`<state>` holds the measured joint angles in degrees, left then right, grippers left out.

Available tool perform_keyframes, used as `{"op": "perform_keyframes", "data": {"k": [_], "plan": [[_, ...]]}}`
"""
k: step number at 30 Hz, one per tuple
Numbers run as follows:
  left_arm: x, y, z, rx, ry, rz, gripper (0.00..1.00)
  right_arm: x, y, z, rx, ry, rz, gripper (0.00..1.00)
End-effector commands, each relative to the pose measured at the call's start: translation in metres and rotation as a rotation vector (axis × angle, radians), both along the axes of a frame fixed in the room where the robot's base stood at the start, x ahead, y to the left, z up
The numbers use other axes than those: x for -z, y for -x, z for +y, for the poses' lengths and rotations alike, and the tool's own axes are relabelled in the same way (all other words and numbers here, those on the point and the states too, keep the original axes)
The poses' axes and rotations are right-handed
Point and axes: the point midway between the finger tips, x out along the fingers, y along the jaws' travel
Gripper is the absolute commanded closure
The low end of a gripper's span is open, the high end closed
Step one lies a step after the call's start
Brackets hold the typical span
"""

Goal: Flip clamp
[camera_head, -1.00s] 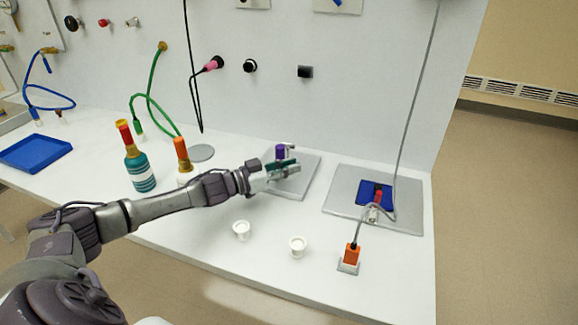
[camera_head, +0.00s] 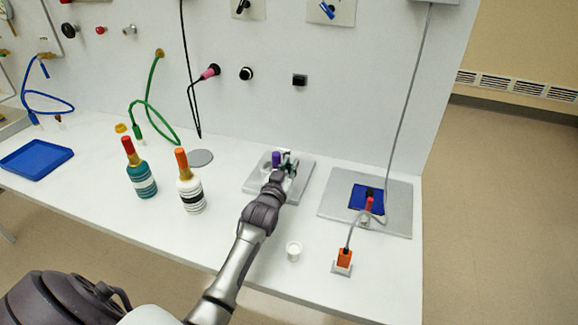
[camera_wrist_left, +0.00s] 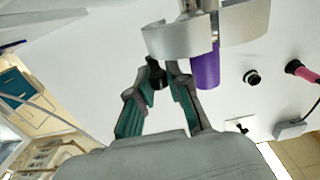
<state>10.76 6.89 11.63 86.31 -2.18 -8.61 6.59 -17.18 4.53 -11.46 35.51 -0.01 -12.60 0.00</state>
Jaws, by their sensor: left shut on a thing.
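The clamp is a silver metal piece with a purple upright part (camera_head: 276,159), standing on a grey plate (camera_head: 258,187) on the bench. In the left wrist view its curved silver body (camera_wrist_left: 240,27) and purple part (camera_wrist_left: 206,69) are close, just right of my fingers. My left gripper (camera_head: 289,162) is at the clamp, to the right of the purple part. In the left wrist view the fingers of my left gripper (camera_wrist_left: 165,72) close together on part of the clamp. The exact contact is partly hidden. My right gripper is out of view.
A teal striped bottle (camera_head: 143,178) and a white and black striped bottle (camera_head: 190,193) stand to the left. A white cup (camera_head: 294,250) is in front. An orange plug (camera_head: 344,259) and a grey plate with a blue square (camera_head: 397,221) are to the right, with a hanging cable.

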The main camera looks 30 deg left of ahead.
Motion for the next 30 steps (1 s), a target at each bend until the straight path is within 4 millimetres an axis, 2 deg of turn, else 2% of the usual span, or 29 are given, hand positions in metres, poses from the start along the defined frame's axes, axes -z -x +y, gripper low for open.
{"op": "perform_keyframes", "data": {"k": [12, 27, 28, 30], "plan": [[-0.0013, -0.0074, 0.0049, -0.168, 0.001, -0.007, 1.0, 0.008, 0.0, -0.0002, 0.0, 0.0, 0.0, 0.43], [-0.003, -0.0078, 0.0061, -0.185, -0.003, -0.009, 1.0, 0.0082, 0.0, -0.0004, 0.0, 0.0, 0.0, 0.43], [-0.0032, -0.0078, 0.0061, -0.185, -0.003, -0.009, 0.82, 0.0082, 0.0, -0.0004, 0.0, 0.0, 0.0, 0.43], [-0.0032, -0.0079, 0.006, -0.185, -0.003, -0.009, 0.7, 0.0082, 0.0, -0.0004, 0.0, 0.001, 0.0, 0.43]]}}
